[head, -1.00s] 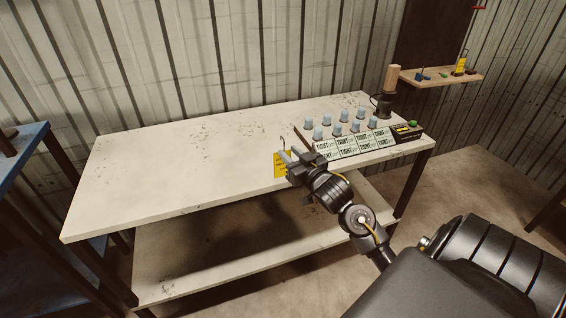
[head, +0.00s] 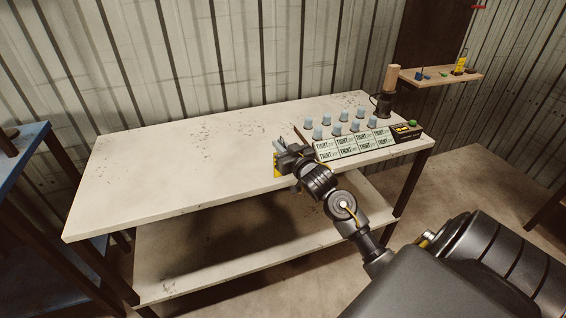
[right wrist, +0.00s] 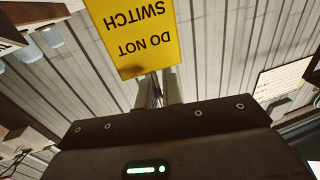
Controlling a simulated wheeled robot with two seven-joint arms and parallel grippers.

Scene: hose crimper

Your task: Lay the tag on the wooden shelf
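The yellow tag (right wrist: 140,35), with "DO NOT SWITCH" in black, is held upside down between the fingers of my right gripper (right wrist: 158,92) in the right wrist view. In the head view the right gripper (head: 287,160) is over the front part of the white table, and only a yellow sliver of the tag (head: 276,168) shows; the gripper hides the rest. The wooden shelf (head: 432,83) is on the wall at the upper right, well away from the gripper. My left gripper is not in view.
On the white table (head: 170,170), several "TIGHT" boxes (head: 345,147) with pale blue cylinders stand right of the gripper. A black device with a green button (head: 407,131) and a wooden cylinder (head: 392,78) are beyond. The shelf bears a yellow bottle (head: 461,62) and small items.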

